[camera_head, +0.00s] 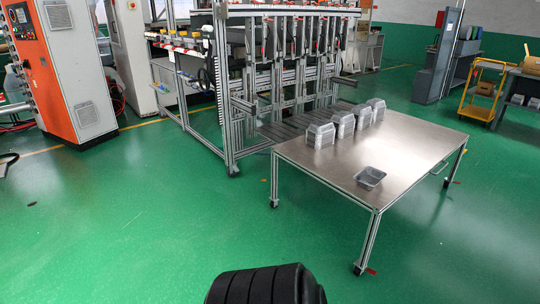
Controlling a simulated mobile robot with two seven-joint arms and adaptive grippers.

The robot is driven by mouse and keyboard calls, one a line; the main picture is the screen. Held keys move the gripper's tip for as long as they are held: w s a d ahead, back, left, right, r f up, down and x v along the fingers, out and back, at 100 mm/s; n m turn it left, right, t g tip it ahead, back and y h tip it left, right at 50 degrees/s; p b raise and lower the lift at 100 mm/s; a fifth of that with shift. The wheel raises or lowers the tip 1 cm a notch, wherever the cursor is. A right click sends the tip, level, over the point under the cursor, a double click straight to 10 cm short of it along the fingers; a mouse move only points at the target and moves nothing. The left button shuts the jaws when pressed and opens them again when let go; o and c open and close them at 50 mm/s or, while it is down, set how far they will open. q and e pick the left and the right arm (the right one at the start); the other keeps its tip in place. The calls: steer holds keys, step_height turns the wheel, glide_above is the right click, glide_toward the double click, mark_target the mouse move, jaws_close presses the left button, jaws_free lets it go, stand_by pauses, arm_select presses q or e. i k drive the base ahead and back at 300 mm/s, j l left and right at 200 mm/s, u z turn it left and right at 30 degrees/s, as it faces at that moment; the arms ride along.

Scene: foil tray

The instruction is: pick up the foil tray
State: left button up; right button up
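A single foil tray (370,177) sits open side up on the metal table (409,147), near its front edge. Several stacks of upturned foil trays (343,124) stand in a row at the table's far left edge. Neither of my grippers shows in the head view. The table is some distance ahead and to the right.
A metal frame machine (229,100) stands behind the table. An orange and white control cabinet (65,65) is at the far left. A yellow cart (483,90) stands at the back right. The green floor (150,220) in front is clear.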

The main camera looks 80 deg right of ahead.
mark_target(369, 177)
steer(key=z, duration=3.55)
steer(key=i+l+u, duration=0.45)
steer(key=i+l, duration=1.15)
